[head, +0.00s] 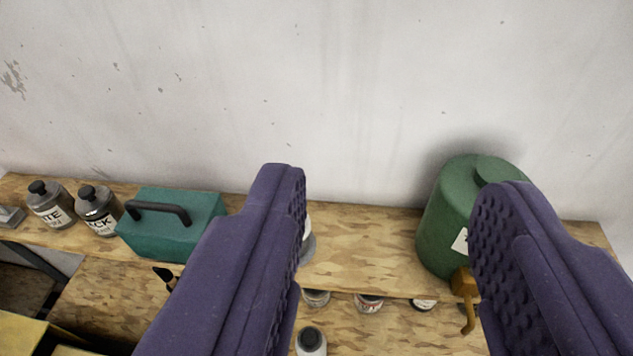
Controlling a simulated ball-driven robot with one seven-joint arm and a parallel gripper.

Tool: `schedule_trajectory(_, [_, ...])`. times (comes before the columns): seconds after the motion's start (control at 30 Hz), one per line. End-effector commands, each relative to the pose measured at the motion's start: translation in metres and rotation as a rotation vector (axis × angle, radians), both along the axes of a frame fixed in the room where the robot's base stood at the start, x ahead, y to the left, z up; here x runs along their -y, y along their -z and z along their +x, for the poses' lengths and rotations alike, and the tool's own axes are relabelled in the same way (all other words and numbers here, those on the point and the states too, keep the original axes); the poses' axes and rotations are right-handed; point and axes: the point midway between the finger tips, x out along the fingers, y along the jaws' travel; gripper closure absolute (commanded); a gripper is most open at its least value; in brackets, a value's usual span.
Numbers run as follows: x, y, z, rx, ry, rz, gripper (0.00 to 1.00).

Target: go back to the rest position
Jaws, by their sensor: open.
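My gripper (390,185) is open, its two purple, ridged fingers wide apart in the lower half of the head view. Nothing is between the fingertips; the bare wall and a wooden shelf (365,245) show through the gap. The left finger hides part of the shelf and most of a pale object behind it. The right finger overlaps the right side of a green canister (450,215) with a brass tap (464,288). I cannot tell from this view how far the fingers are from the canister.
A teal box (170,240) with a black handle and two dark-capped bottles (50,205) (99,211) stand on the shelf at left. Several jars (368,302) sit lower, below the shelf edge. A yellow object (22,335) is at bottom left. The wall (300,90) behind is bare.

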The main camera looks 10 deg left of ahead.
Motion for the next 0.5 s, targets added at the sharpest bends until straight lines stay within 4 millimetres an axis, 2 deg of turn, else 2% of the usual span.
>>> schedule_trajectory(0.17, [0.0,0.036,0.0,-0.002,0.0,0.0,0.48])
schedule_trajectory(0.4, [0.0,0.126,0.001,-0.003,0.0,0.0,0.48])
schedule_trajectory(0.5, [0.0,0.151,0.001,-0.003,0.0,0.0,0.48])
